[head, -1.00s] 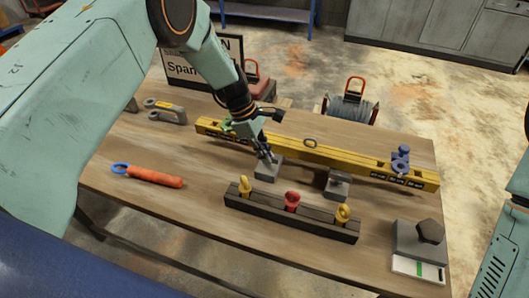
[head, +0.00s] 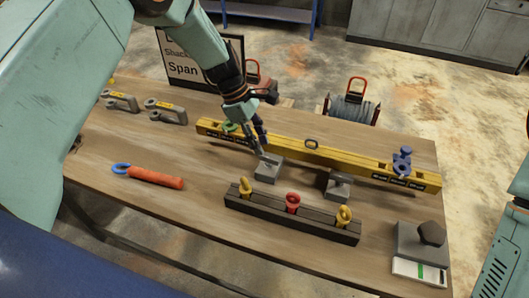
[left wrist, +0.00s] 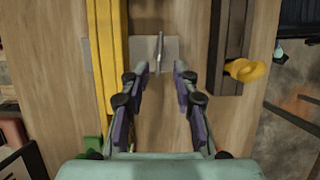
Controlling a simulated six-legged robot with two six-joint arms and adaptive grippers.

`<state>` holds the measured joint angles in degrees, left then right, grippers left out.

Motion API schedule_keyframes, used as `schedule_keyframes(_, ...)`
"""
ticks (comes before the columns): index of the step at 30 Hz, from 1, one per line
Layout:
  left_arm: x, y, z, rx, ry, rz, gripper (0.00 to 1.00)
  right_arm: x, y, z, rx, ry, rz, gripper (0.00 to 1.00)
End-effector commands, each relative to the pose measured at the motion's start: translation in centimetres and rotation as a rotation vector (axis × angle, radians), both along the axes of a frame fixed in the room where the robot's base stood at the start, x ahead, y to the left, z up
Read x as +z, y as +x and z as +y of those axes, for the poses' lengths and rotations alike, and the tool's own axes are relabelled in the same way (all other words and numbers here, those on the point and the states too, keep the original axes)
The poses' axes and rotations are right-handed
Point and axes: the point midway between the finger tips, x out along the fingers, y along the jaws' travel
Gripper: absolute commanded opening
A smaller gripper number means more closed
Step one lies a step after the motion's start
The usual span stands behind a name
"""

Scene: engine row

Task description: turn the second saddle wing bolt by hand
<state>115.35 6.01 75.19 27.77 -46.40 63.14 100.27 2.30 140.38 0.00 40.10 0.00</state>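Two grey saddle blocks stand on the bench in front of the yellow beam (head: 300,150). The left saddle (head: 267,174) has a thin grey wing bolt, seen edge-on in the left wrist view (left wrist: 160,52). The right saddle (head: 338,190) has a similar wing on top, with no gripper near it. My left gripper (head: 261,149) is at the left saddle, pointing down at it. In the left wrist view its fingers (left wrist: 157,80) are apart, one to each side of the wing's line, with visible gaps and nothing between the tips. My right gripper is out of view.
A dark rack (head: 290,216) with yellow and red eye pieces stands in front of the saddles. A green shackle (head: 230,127) and a blue shackle (head: 402,162) are on the beam. An orange-handled tool (head: 155,178) lies left; a grey block (head: 420,243) stands right.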

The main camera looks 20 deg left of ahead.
Motion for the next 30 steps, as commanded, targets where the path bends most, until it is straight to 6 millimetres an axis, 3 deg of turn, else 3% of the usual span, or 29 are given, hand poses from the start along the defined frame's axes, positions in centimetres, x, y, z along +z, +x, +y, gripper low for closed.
schedule_keyframes(3, 2.4, 0.2, 0.9, 0.0, -0.001, -0.003, 0.29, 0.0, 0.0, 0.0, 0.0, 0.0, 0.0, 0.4)
schedule_keyframes(9, 5.0, 0.1, 1.9, -0.001, 0.0, 0.001, 0.29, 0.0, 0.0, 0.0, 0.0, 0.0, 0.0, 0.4)
schedule_keyframes(24, 6.0, 0.2, 2.3, 0.001, 0.0, 0.0, 0.29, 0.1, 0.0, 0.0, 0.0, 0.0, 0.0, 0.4)
schedule_keyframes(30, 6.8, 0.2, 4.1, 0.05, -0.034, -0.005, 0.29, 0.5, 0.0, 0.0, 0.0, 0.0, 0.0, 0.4)
